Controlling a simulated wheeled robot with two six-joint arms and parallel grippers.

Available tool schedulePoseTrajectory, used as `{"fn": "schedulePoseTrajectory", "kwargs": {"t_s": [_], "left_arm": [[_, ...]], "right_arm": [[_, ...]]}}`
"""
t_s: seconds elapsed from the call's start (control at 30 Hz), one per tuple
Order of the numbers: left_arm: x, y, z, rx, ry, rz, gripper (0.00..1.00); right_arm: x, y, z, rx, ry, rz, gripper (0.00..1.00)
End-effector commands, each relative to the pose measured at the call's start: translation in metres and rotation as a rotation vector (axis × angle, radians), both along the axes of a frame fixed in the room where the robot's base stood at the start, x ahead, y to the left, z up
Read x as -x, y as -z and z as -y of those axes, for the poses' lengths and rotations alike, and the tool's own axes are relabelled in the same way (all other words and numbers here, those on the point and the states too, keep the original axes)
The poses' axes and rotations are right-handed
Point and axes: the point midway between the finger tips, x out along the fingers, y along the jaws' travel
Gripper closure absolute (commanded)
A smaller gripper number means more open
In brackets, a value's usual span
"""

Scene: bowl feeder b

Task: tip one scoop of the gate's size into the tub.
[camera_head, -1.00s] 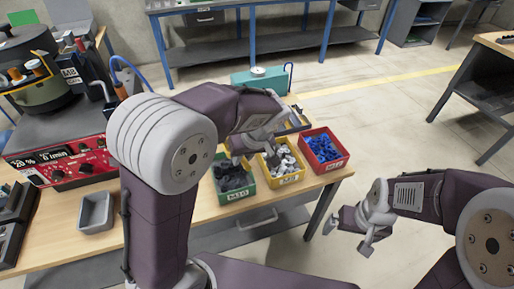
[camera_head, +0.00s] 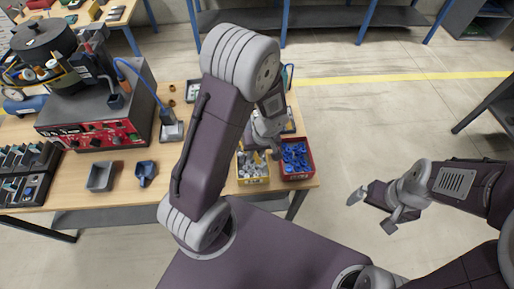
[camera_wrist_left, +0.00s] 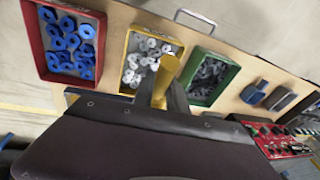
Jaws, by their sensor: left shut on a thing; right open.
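My left gripper (camera_head: 268,148) is over the yellow bin (camera_head: 252,179) of grey parts. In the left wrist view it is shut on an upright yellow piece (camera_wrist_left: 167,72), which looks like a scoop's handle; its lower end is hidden. The yellow bin also shows in that view (camera_wrist_left: 131,36). The red bin (camera_head: 313,163) of blue parts is beside it. The green bin (camera_wrist_left: 234,72) of dark grey parts is on its other side. A grey tub (camera_head: 103,176) stands on the bench at the left. My right gripper (camera_head: 373,212) is open and empty, off the bench.
The bowl feeder (camera_head: 45,42) with its red control panel (camera_head: 95,137) stands at the back left. A small dark blue container (camera_head: 146,173) is right of the tub. Black racks (camera_head: 28,170) are at the far left. My left arm hides the bench's middle.

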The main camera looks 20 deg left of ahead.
Motion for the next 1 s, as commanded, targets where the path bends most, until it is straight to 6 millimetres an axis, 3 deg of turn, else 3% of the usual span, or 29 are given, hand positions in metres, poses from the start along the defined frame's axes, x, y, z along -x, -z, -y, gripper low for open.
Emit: {"fn": "schedulePoseTrajectory", "kwargs": {"t_s": [0.23,0.3,0.5,0.7,1.0], "left_arm": [[-0.003,0.029,-0.006,0.075,-0.005,-0.085,1.00],[-0.005,0.054,-0.005,0.074,0.001,-0.078,1.00],[-0.005,0.078,-0.005,0.073,0.001,-0.076,1.00],[-0.005,0.087,-0.005,0.072,0.001,-0.075,1.00],[-0.005,0.087,-0.005,0.072,0.001,-0.075,1.00]], "right_arm": [[0.000,-0.040,0.000,0.000,0.000,0.001,0.01],[-0.001,-0.010,0.000,0.000,0.000,0.002,0.01],[0.000,0.017,0.000,0.000,0.000,0.000,0.01],[0.000,0.028,0.000,0.000,0.000,0.000,0.01],[-0.001,0.027,0.000,0.000,0.000,0.001,0.01]]}}
